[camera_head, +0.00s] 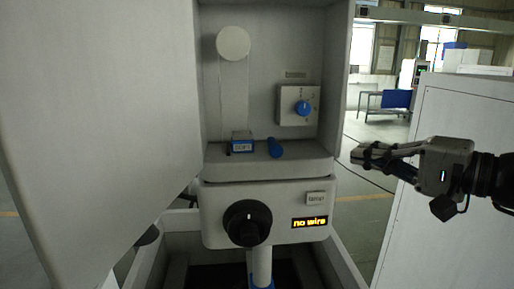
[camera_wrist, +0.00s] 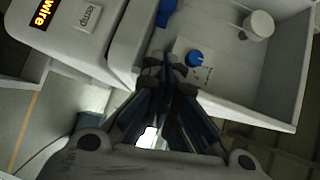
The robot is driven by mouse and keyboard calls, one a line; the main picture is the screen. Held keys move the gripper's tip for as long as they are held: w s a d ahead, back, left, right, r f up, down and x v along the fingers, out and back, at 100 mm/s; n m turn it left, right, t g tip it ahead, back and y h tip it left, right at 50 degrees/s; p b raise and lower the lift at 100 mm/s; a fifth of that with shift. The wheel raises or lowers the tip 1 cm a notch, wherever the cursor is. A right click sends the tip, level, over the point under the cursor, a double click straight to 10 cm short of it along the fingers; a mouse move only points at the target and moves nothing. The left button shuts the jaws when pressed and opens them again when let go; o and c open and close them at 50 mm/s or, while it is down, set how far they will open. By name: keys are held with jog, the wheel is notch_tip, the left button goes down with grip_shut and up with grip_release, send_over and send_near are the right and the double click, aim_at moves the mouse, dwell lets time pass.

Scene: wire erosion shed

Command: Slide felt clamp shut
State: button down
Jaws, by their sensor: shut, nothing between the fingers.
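A small blue-and-grey block with a label (camera_head: 242,146), which looks like the felt clamp, sits on the ledge of the machine's open compartment. Its label is too small to read surely, and I cannot tell whether it is open or shut. A short blue cylinder (camera_head: 275,148) lies just right of it; a blue piece (camera_wrist: 166,12) at the top of the wrist view seems to be this cylinder. My gripper (camera_head: 357,155) is right of the compartment, apart from the block, pointing left. In the wrist view, my gripper (camera_wrist: 165,62) has its fingertips together and empty.
A blue dial (camera_head: 303,108) is on the compartment's right side, below a white round spool (camera_head: 233,42). Below are a black knob (camera_head: 247,222), a "lamp" button (camera_head: 316,198) and a "no wire" display (camera_head: 309,222). A large panel (camera_head: 90,110) fills the left; a grey cabinet (camera_head: 450,115) stands right.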

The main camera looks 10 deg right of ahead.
aim_at(280, 149)
jog(key=p+x, duration=0.1)
jog(key=x, duration=0.9)
jog(key=shift+w, duration=0.15)
jog(key=a, duration=0.3)
jog(key=shift+w+a+f, duration=0.15)
jog(key=shift+f, duration=0.15)
jog(key=shift+a+p, duration=0.25)
jog(key=shift+p, duration=0.05)
jog(key=shift+w+f, duration=0.1)
jog(key=a+b, duration=0.2)
jog(key=a, duration=0.2)
jog(key=shift+a+f+b, duration=0.1)
jog(key=shift+b, duration=0.25)
